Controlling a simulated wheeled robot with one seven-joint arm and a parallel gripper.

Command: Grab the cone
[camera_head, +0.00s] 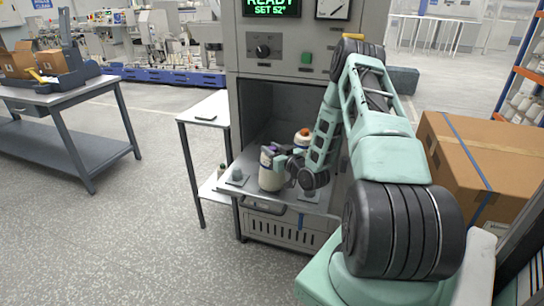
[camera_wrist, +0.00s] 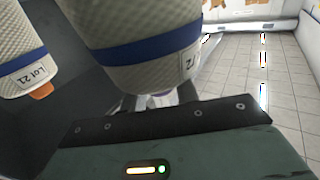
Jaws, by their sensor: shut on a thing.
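A cream yarn cone (camera_head: 269,176) with a purple tip is upright over the front of the grey tray (camera_head: 258,197) at the machine's opening. My gripper (camera_head: 279,158) is shut on this cone near its tip. In the wrist view the cone (camera_wrist: 140,40) fills the upper middle, with a blue band and a partly visible label, its narrow end between my fingers (camera_wrist: 165,103). Whether its base touches the tray is hard to tell. A second cone with an orange tip (camera_head: 302,135) stands behind; it also shows at left in the wrist view (camera_wrist: 22,45), labelled "Lot 21".
Small grey pegs (camera_head: 237,176) stand on the tray. The dark machine chamber (camera_head: 270,105) is behind, its walls close around. A side table (camera_head: 205,113) is to the left, and a large cardboard box (camera_head: 485,160) to the right. Open floor lies at front left.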

